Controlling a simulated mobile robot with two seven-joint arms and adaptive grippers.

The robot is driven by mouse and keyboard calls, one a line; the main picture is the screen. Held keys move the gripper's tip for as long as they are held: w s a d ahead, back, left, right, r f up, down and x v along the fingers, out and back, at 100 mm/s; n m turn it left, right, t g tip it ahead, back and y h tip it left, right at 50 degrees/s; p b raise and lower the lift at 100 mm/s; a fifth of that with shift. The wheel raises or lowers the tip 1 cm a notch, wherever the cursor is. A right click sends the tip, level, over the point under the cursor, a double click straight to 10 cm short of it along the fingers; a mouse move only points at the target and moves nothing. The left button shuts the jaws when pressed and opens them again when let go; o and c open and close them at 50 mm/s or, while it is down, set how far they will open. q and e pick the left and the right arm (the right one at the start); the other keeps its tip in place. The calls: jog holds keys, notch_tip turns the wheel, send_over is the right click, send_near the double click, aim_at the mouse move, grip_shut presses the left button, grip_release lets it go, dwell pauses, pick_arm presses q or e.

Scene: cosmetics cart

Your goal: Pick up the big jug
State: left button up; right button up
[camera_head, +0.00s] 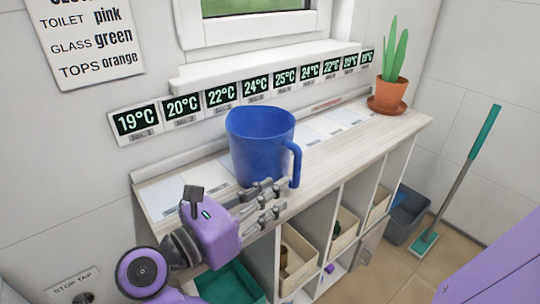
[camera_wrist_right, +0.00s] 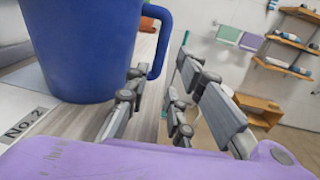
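The big blue jug (camera_head: 260,140) stands upright on the wooden counter below the window, its handle (camera_head: 296,163) on the right side. My right gripper (camera_head: 268,204) is in front of the jug's lower part, close to the counter's front edge. Its fingers are apart with nothing visible between them. In the right wrist view the jug (camera_wrist_right: 88,45) fills the upper left, with its handle close to the left finger. The right gripper (camera_wrist_right: 165,100) shows open there, the jug beside its left finger. I cannot tell whether they touch. My left gripper is not in view.
The counter (camera_head: 350,140) is clear right of the jug, up to a potted plant (camera_head: 389,95) at its far end. Temperature displays (camera_head: 222,95) line the wall behind. Bins (camera_head: 298,265) fill the shelves below. A grey bucket (camera_head: 405,215) and a mop (camera_head: 465,180) stand right.

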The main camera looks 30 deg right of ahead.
aim_at(294, 176)
jog(key=d, duration=0.2)
jog(key=d+p, duration=0.1)
jog(key=d, duration=0.1)
jog(key=w+d, duration=0.1)
jog(key=d, duration=0.1)
jog(key=shift+w+d, duration=0.1)
jog(key=shift+d, duration=0.2)
grip_shut()
jog(key=shift+r, duration=0.1)
